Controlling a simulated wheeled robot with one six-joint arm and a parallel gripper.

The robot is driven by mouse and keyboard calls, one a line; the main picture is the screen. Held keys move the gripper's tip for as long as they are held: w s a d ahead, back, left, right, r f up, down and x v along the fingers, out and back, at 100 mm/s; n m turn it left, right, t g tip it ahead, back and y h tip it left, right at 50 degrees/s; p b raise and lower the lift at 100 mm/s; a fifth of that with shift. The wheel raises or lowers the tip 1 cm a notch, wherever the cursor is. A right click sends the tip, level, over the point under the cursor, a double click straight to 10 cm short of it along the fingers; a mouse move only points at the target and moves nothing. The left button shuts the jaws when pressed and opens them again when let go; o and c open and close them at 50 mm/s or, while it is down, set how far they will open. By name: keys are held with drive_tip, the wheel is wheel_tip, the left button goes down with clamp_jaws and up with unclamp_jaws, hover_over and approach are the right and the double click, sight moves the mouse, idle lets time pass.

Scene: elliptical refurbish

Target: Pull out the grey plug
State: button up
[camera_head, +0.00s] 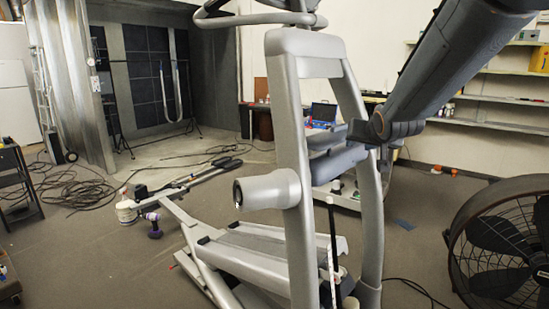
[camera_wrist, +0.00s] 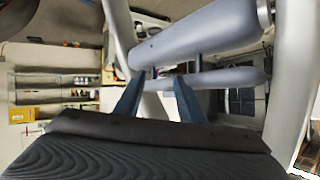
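No part is clearly recognisable as the grey plug, so I cannot tell where it is. The silver-grey elliptical machine frame (camera_head: 290,130) stands upright in the middle of the head view, with a tapered grey stub (camera_head: 268,189) sticking out to the left. My gripper (camera_head: 356,131) is at the frame's right upright, above a blue-grey crosswise part (camera_head: 338,162). In the wrist view my gripper (camera_wrist: 159,78) has two blue fingers apart with nothing held between them. A large grey cylinder (camera_wrist: 200,35) and a slimmer one (camera_wrist: 222,79) lie crosswise ahead of the fingertips.
A black fan (camera_head: 503,245) stands at the right. Cables (camera_head: 75,190) lie at the left. Shelves (camera_head: 490,100) line the back wall. Upright frame tubes flank the gripper closely.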

drive_tip(key=s+a+f+n+g, duration=0.1)
drive_tip(key=s+f+g, duration=0.2)
drive_tip(key=s+f, duration=0.4)
drive_tip(key=s+a+f+g, duration=0.2)
drive_tip(key=s+f+g, duration=0.2)
drive_tip(key=s+f, duration=0.4)
drive_tip(key=s+a+f+n+g, duration=0.1)
drive_tip(key=s+f+g, duration=0.3)
drive_tip(key=s, duration=1.4)
wheel_tip(320, 180, down, 4)
drive_tip(key=shift+s+a+f+n, duration=0.1)
drive_tip(key=shift+s+a+n, duration=0.15)
drive_tip(key=shift+a, duration=0.45)
